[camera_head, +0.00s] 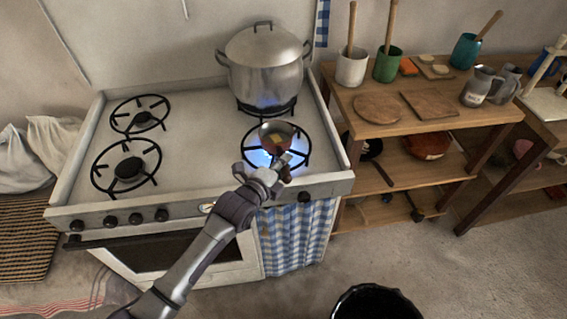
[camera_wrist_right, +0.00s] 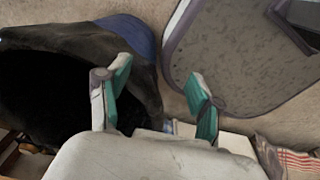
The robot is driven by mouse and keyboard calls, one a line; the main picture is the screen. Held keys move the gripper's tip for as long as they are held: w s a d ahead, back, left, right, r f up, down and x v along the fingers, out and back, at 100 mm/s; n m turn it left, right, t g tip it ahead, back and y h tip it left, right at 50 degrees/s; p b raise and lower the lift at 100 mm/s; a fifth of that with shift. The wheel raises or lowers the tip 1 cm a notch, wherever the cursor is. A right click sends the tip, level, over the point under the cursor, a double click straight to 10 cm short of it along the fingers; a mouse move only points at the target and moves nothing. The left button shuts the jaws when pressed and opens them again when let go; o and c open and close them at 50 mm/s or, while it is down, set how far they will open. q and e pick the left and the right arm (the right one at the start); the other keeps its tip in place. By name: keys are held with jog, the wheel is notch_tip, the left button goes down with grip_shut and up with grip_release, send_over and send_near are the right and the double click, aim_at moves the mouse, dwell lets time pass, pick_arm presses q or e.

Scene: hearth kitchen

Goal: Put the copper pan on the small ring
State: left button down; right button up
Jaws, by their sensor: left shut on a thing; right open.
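The small copper pan (camera_head: 277,130) is over the lit front right ring (camera_head: 304,148) of the stove. Something reddish with a small yellow piece is in it. My left gripper (camera_head: 285,170) is shut on the pan's handle at the stove's front edge and hides most of the handle. I cannot tell whether the pan rests on the grate or is just above it. The back left ring (camera_head: 138,113) and front left ring (camera_head: 127,168) are bare and unlit. My right gripper (camera_wrist_right: 155,98) is open and empty, with its green-padded fingers apart, in the right wrist view.
A lidded steel pot (camera_head: 264,62) stands on the lit back right ring. A wooden shelf unit (camera_head: 428,125) right of the stove holds cups, boards and jugs. A checked curtain (camera_head: 297,235) hangs below the stove's right front. The stove's left half is clear.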

pick_arm(q)
jog(key=shift+r, duration=0.1)
jog(key=c, duration=1)
grip_release()
jog(key=b+v, duration=0.1)
jog(key=v, duration=1.1)
jog(key=shift+s, duration=0.15)
